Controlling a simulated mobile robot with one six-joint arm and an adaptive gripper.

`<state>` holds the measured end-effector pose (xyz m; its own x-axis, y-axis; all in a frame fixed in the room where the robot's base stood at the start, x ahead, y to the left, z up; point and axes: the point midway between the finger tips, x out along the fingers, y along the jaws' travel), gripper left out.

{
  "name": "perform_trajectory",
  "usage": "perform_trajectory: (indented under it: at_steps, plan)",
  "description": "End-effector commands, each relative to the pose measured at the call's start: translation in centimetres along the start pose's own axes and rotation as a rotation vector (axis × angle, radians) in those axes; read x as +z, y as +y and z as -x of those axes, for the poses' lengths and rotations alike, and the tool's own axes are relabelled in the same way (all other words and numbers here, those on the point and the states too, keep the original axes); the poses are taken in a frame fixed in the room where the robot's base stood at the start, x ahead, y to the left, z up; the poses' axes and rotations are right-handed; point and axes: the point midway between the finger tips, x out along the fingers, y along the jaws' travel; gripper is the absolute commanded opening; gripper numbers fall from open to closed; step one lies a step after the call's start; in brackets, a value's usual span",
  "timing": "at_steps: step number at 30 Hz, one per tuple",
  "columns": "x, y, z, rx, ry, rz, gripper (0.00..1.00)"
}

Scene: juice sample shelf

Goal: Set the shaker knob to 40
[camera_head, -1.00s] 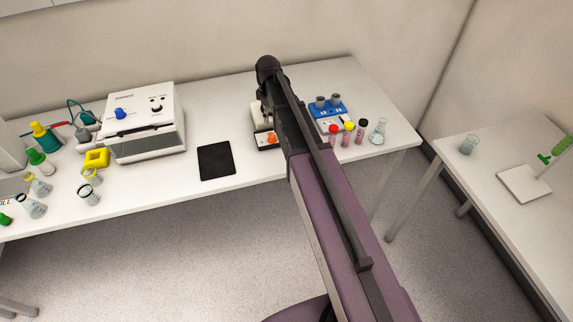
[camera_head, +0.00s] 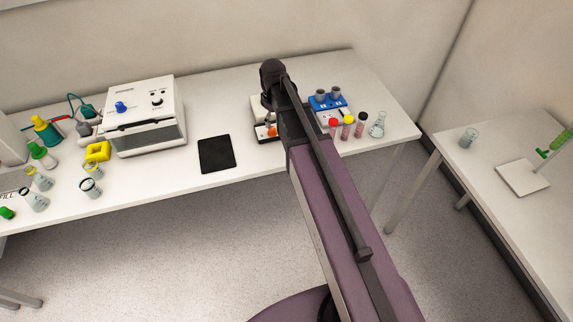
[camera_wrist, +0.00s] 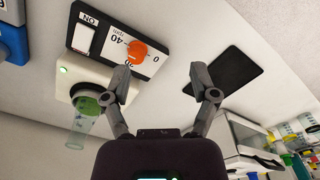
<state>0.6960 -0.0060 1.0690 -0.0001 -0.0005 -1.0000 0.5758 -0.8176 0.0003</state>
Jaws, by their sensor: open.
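The shaker (camera_head: 259,104) stands on the long white table, partly hidden behind my arm in the head view. Its orange knob (camera_head: 272,131) shows just left of my arm. In the wrist view the orange knob (camera_wrist: 137,52) sits on a white dial plate with the marks 0, 20 and 40, beside a switch marked ON. Where the knob points is not clear. My gripper (camera_wrist: 163,77) is open and empty, its two fingers spread. The left finger is close to the knob in the picture; the knob is not between the fingers. The head view hides the fingertips.
A black pad (camera_head: 216,154) lies left of the shaker. A blue-and-white device (camera_head: 330,107) and several capped tubes stand close on the right. A clear tube with green in it (camera_wrist: 80,125) rises by the shaker. A white box instrument (camera_head: 145,115) stands further left.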

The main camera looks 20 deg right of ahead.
Motion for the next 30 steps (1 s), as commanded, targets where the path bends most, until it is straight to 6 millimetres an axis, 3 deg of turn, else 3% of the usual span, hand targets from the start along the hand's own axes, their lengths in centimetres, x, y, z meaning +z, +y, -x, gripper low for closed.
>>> perform_trajectory:
  at_steps: [30]
  plan:
    - [11.1, -8.4, -3.8, 0.001, -0.001, -0.526, 0.76]
